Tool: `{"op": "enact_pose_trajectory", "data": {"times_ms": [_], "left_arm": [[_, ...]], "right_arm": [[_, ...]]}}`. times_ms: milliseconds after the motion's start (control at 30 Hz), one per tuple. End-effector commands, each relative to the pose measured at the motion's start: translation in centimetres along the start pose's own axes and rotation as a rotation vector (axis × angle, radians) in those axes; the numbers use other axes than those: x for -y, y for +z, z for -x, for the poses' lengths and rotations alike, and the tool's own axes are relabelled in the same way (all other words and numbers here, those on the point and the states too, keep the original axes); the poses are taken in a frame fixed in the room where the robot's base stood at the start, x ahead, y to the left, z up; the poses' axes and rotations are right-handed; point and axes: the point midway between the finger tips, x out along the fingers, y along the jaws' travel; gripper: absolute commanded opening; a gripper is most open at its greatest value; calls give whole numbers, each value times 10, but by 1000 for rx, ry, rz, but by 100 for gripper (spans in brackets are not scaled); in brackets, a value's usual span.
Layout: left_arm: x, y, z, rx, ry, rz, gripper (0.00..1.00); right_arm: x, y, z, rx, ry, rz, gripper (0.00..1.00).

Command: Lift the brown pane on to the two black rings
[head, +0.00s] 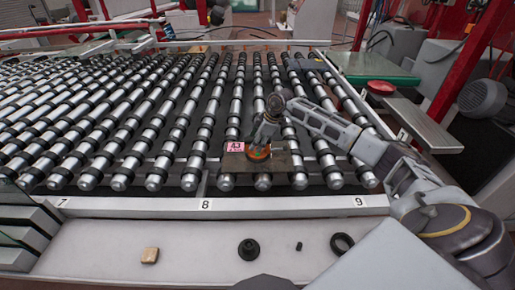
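The brown pane (291,165) lies across the front ends of several rollers, near the number 8 and 9 marks. A pink label (235,147) marked 43 is at its left edge. A round orange and dark piece (259,154) sits on the pane. My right gripper (262,141) points down right at this piece; its fingers are small and partly hidden, so I cannot tell if they grip it. A black ring (342,243) lies on the front ledge, and a black round piece with a raised middle (248,249) lies left of it. My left gripper is not in view.
Rollers with black bands (110,130) fill the table behind a numbered rail (150,207). The front ledge (195,260) also holds a wooden block (150,255) and a small black piece (299,246). A red button (381,87) stands at right. Glass panes (18,215) stand at far left.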

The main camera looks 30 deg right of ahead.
Motion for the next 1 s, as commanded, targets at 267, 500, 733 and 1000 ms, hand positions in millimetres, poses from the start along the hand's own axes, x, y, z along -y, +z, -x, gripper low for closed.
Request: {"op": "enact_pose_trajectory", "data": {"times_ms": [267,500,733,1000], "left_arm": [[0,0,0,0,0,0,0],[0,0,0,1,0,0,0],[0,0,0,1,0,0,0],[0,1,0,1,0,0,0]], "right_arm": [[0,0,0,0,0,0,53],[0,0,0,0,0,0,34],[0,0,0,0,0,0,4],[-2,-2,3,-5,6,1,0]]}}
